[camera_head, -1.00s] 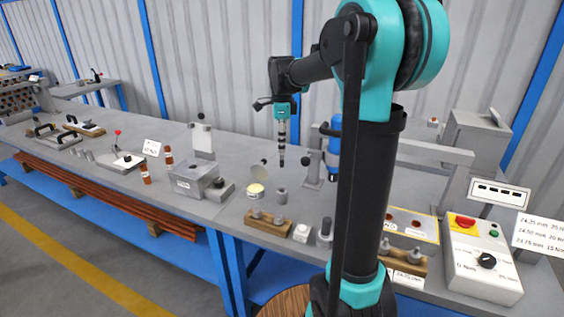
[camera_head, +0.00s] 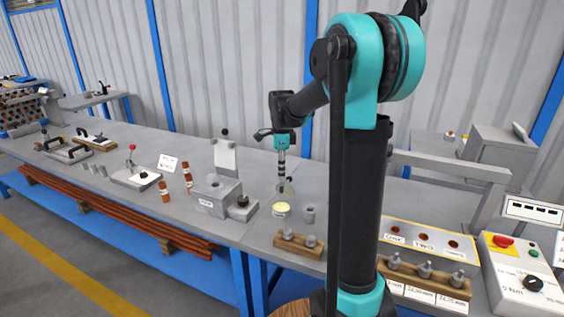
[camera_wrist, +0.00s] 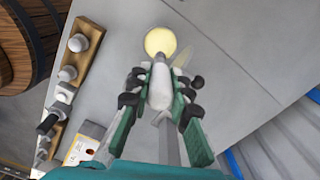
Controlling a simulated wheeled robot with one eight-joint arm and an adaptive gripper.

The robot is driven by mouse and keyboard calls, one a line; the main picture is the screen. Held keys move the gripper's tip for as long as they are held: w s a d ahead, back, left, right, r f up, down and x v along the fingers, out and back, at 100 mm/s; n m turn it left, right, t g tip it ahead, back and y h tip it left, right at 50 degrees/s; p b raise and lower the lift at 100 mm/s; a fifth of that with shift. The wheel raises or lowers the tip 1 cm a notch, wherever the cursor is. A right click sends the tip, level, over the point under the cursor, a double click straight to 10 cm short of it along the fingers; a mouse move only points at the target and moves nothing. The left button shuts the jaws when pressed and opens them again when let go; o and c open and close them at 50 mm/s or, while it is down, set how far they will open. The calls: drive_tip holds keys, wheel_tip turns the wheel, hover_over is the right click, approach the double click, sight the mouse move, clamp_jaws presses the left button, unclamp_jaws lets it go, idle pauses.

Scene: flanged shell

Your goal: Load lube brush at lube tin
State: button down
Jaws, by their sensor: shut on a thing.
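The lube tin (camera_head: 281,211) is a small round tin with a pale yellow top, standing on the bench. It shows as a yellow disc in the wrist view (camera_wrist: 160,41). My gripper (camera_head: 281,158) is above and behind it in the head view, fingers pointing down. In the wrist view my gripper (camera_wrist: 160,95) is shut on the lube brush (camera_wrist: 159,88), a pale, slim piece between the fingers. The brush's tip overlaps the tin's near edge in that view; whether it touches cannot be told.
A grey block fixture (camera_head: 214,196) stands left of the tin and a grey cylinder (camera_head: 308,214) right of it. A wooden rack with pegs (camera_head: 297,246) lies in front. A control box (camera_head: 512,270) is at far right. Bench behind the tin is mostly clear.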

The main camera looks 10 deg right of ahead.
sight(281, 192)
drive_tip(key=shift+a+f, duration=0.1)
drive_tip(key=shift+f, duration=2.9)
drive_tip(key=shift+f, duration=0.55)
drive_tip(key=shift+r, duration=0.15)
drive_tip(key=shift+r, duration=3.4)
